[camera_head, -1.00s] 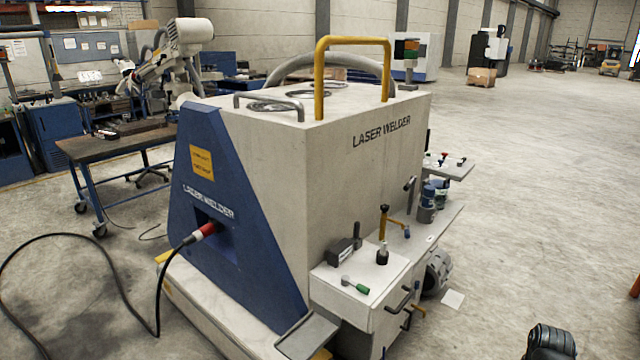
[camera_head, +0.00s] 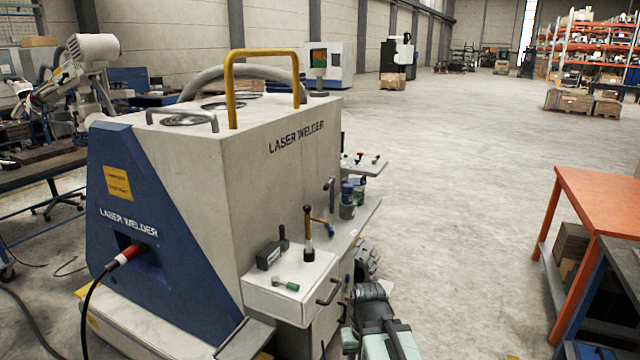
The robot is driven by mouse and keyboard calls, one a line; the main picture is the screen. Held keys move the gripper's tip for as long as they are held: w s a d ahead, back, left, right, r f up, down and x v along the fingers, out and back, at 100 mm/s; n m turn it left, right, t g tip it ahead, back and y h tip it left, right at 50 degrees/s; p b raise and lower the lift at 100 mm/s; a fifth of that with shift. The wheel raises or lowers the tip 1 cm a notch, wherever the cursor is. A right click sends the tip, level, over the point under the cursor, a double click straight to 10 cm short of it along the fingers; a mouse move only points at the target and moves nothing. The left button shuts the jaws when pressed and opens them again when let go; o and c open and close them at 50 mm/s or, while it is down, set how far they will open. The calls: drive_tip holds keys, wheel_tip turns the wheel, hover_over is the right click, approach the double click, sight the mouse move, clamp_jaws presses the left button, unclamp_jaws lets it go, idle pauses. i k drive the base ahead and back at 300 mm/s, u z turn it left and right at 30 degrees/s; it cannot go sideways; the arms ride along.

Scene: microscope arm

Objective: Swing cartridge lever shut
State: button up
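I cannot tell for certain which part is the cartridge lever. A grey upright handle (camera_head: 331,190) stands farther back. Part of my arm (camera_head: 375,308), dark with pale teal links, rises at the bottom, right of the white box in the picture. Its fingers cannot be made out.
The large grey and blue laser welder (camera_head: 262,172) fills the left, with a black block (camera_head: 268,256) on its white box (camera_head: 290,300). Black pull handles (camera_head: 328,292) stick out from the box. An orange table (camera_head: 600,200) stands at right. Open concrete floor (camera_head: 460,200) lies between.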

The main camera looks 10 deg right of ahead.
sight(332, 178)
drive_tip(key=u, duration=0.05)
drive_tip(key=i, duration=0.95)
drive_tip(key=z, duration=0.1)
